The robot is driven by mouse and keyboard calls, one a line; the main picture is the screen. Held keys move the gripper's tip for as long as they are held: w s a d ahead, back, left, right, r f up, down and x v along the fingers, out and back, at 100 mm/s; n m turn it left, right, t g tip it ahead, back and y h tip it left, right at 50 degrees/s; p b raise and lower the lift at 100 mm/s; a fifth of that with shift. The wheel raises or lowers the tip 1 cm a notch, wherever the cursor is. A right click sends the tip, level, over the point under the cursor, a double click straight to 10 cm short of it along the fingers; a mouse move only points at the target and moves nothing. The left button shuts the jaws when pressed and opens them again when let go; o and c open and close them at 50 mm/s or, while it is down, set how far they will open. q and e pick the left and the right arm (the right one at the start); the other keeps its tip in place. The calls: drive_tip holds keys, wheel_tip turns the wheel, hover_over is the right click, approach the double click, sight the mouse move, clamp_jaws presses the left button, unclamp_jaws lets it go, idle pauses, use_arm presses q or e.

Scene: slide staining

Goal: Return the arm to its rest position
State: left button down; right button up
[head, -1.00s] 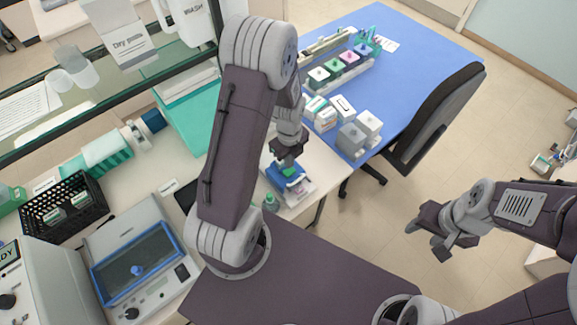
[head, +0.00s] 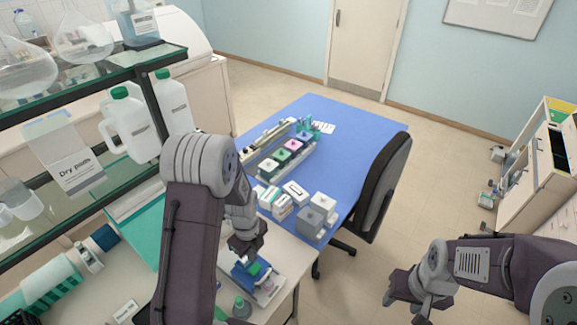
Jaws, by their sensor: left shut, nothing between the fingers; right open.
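My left gripper (head: 246,248) points down at the right end of the white bench, just above a blue device with a green part on top (head: 257,272). It is shut, and I see nothing held in it. Whether its tips touch the green part I cannot tell. My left arm's large links cover part of the bench. My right gripper (head: 405,301) is at the lower right, over the open floor and away from any object. It is open and empty.
A blue table (head: 355,130) holds a row of staining jars (head: 287,152), white boxes (head: 283,205) and grey blocks (head: 317,216). A black chair (head: 382,185) stands at its right. A glass shelf with bottles (head: 130,125) rises at left. A small bottle (head: 242,308) stands near the device.

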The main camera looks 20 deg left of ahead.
use_arm(q)
drive_tip(key=shift+f, duration=0.15)
drive_tip(key=w+b, duration=0.1)
drive_tip(key=b, duration=0.2)
drive_tip(key=w+d+f+t+b, duration=0.1)
drive_tip(key=b, duration=0.2)
drive_tip(key=shift+w+d+f+m, duration=0.15)
drive_tip(key=shift+d+f+m, duration=0.05)
drive_tip(key=shift+m, duration=0.1)
drive_tip(key=b, duration=0.1)
drive_tip(key=d+t+b, duration=0.1)
drive_tip(key=b, duration=0.1)
drive_tip(key=shift+s+d+f, duration=0.1)
drive_tip(key=shift+s+d, duration=0.05)
drive_tip(key=shift+s, duration=0.2)
drive_tip(key=s+d+n+b, duration=0.2)
drive_tip(key=s+n, duration=0.8)
drive_tip(key=n, duration=1.3)
drive_tip(key=shift+g+b, duration=0.4)
drive_tip(key=shift+b, duration=0.25)
